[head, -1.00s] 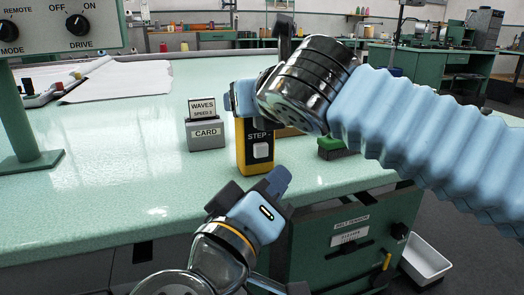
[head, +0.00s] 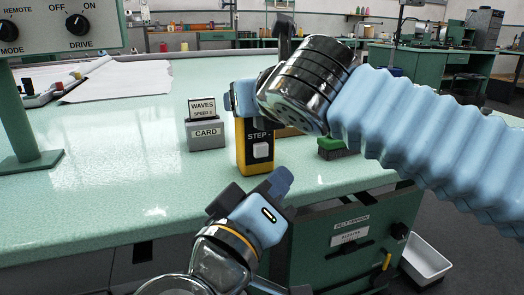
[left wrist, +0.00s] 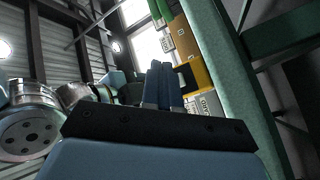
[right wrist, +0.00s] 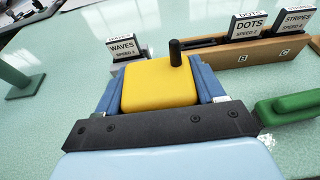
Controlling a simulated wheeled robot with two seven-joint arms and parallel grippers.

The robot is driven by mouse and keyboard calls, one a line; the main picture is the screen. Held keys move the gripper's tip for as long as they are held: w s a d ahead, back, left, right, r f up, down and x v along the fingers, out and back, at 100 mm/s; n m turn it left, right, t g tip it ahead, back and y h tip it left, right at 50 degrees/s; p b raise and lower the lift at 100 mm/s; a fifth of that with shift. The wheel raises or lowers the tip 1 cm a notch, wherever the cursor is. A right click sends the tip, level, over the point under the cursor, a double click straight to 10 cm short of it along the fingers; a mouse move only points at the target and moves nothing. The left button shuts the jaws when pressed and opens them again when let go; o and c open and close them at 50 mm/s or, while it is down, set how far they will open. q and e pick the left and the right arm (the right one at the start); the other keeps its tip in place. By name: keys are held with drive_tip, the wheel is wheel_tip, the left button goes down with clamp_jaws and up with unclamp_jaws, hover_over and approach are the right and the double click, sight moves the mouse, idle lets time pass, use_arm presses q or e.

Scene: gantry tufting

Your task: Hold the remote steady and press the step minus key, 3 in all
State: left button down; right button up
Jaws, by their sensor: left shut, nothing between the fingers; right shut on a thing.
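The yellow and black remote (head: 241,150) stands upright near the table's front edge. Its front bears the label STEP - and one white key (head: 261,150). My right gripper (head: 238,98) is shut on the remote's upper part. The right wrist view shows the remote's yellow top (right wrist: 160,85) with a black stub between the fingers. My left gripper (head: 278,182) is shut and empty, low in front of the remote and apart from the key. In the left wrist view its closed fingers (left wrist: 163,85) are beside the remote (left wrist: 197,72).
A grey CARD holder (head: 206,136) with a WAVES card stands left of the remote. A wooden rack (right wrist: 255,50) with DOTS and STRIPES cards is behind. A green-topped block (head: 333,145) is to the right. A drive panel (head: 60,25) is at far left.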

sight(261, 150)
use_arm(q)
drive_tip(key=s, duration=0.1)
drive_tip(key=s+d, duration=0.1)
drive_tip(key=s, duration=0.2)
drive_tip(key=shift+d+r, duration=0.15)
drive_tip(key=shift+d, duration=0.1)
drive_tip(key=shift+w+a, duration=0.45)
drive_tip(key=shift+w, duration=0.95)
drive_tip(key=shift+w+a, duration=0.45)
drive_tip(key=shift+w, duration=0.9)
drive_tip(key=shift+w+a, duration=0.45)
drive_tip(key=shift+w, duration=0.95)
drive_tip(key=shift+w+a, duration=0.1)
drive_tip(key=shift+w, duration=0.05)
drive_tip(key=shift+w, duration=0.25)
drive_tip(key=shift+w+a, duration=0.1)
drive_tip(key=shift+w, duration=0.05)
